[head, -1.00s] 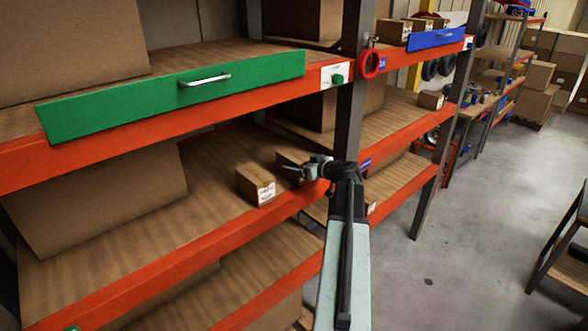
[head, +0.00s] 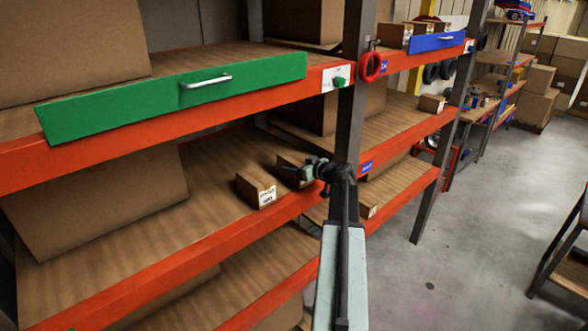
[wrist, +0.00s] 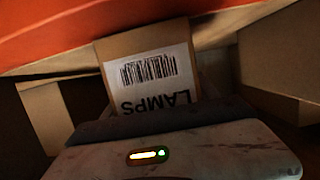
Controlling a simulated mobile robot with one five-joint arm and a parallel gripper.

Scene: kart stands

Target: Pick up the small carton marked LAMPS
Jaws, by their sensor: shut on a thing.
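The small carton marked LAMPS (wrist: 148,75) fills the middle of the wrist view, its white barcode label upside down and facing the camera. My gripper (wrist: 152,122) is shut on it, with the dark jaw edge across the label's lower part. In the head view my gripper (head: 299,173) is over the orange-edged middle shelf, at the front of a small brown carton (head: 288,160) that it partly covers. The jaw tips are too small there to make out. Whether the carton touches the shelf cannot be told.
Another small labelled carton (head: 256,190) stands just left of my gripper on the same shelf. A dark rack post (head: 350,125) rises close on the right. The shelf with the green drawer front (head: 175,97) is above. A large box (head: 95,200) stands at left.

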